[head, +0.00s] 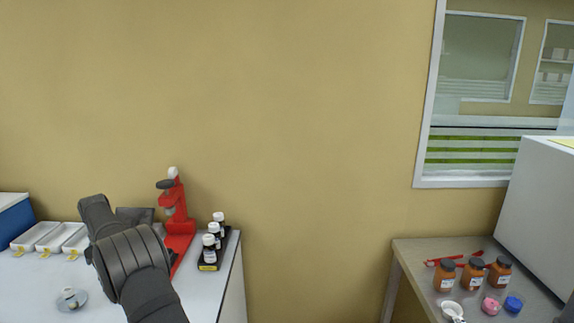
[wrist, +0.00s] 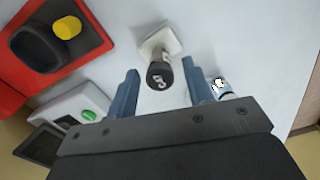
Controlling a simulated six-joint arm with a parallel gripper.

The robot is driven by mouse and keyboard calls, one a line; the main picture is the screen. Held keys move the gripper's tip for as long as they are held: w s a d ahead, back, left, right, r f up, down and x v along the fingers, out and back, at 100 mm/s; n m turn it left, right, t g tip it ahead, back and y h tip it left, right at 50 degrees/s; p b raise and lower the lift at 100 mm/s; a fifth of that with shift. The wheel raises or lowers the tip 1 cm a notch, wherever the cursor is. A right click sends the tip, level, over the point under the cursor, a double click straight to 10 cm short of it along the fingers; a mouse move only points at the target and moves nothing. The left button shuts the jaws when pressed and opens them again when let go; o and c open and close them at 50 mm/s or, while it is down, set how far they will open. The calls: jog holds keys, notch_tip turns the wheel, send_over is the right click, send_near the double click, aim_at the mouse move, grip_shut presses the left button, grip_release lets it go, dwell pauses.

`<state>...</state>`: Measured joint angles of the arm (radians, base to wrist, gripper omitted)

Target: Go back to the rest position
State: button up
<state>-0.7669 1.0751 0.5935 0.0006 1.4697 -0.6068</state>
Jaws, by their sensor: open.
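My gripper (wrist: 160,70) is open in the wrist view, with its two blue fingers spread apart and nothing held. A dark, round-topped piece with a pale mark (wrist: 160,76) on a white square base (wrist: 158,38) shows in the gap between the fingers. I cannot tell how far below the fingertips it is. In the head view my arm reaches toward the back of the left bench, and it hides most of the gripper.
A red stand device (head: 178,222) and a black rack of white-capped bottles (head: 210,245) stand close right of my arm. White trays (head: 37,236) and a small round dish (head: 72,301) are left. Brown jars (head: 473,274) stand on the far-right table; a floor gap separates both surfaces.

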jog(key=shift+r, duration=0.55)
jog(key=shift+f, duration=0.1)
